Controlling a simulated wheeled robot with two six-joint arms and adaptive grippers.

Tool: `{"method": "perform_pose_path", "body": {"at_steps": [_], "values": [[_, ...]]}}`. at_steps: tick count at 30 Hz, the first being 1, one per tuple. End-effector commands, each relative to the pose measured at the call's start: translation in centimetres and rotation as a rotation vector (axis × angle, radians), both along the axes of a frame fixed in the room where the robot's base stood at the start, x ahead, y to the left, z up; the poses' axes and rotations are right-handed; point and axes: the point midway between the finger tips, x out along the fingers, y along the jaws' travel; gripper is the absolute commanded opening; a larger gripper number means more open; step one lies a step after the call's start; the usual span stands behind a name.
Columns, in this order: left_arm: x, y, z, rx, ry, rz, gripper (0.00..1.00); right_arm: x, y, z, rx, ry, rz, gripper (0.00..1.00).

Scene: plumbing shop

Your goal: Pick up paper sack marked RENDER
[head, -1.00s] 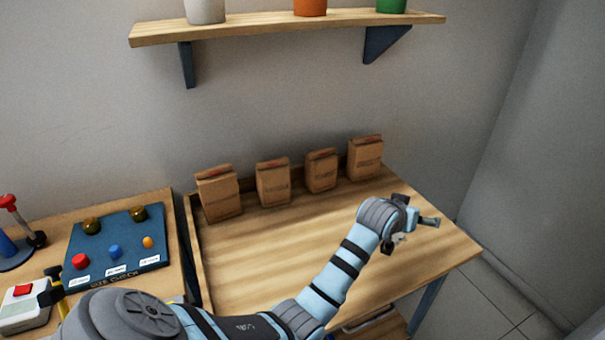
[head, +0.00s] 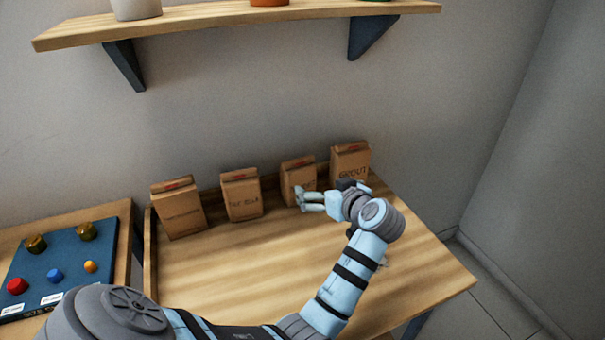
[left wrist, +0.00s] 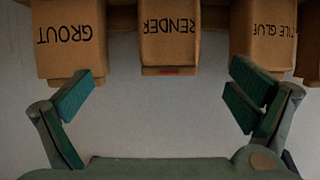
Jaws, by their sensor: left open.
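The brown paper sack marked RENDER (head: 297,174) stands upright third from the left in the row at the back of the bench, its lower front partly hidden by my gripper in the head view. In the left wrist view, which is upside down, RENDER (left wrist: 170,35) reads clearly and lies between my fingers' directions. My left gripper (head: 326,191) is open and empty in front of the sack, its fingers spread wide; they also show in the left wrist view (left wrist: 162,95), apart from the sack. My right gripper is not in view.
The GROUT sack (head: 350,162) stands close on the right, the TILE GLUE sack (head: 241,196) on the left, and another sack (head: 179,210) further left. A wooden shelf (head: 220,17) hangs above.

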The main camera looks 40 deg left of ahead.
Motion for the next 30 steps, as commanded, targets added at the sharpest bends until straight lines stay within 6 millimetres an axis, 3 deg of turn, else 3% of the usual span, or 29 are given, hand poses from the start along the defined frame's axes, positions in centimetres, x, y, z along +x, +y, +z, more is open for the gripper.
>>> {"method": "perform_pose_path", "body": {"at_steps": [4, 10, 21, 30], "values": [[-0.1, 2.0, -0.3, 0.02, -0.015, 0.045, 1.0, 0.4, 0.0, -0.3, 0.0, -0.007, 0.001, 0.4], [1.4, 7.2, -2.4, 0.02, -0.013, 0.056, 1.0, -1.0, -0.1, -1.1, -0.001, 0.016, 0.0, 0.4], [3.6, 12.2, -5.2, 0.017, -0.012, 0.053, 1.0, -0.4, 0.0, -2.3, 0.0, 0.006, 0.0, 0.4], [4.1, 13.1, -5.5, 0.014, -0.014, 0.051, 0.98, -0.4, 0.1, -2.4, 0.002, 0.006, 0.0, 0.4]]}}
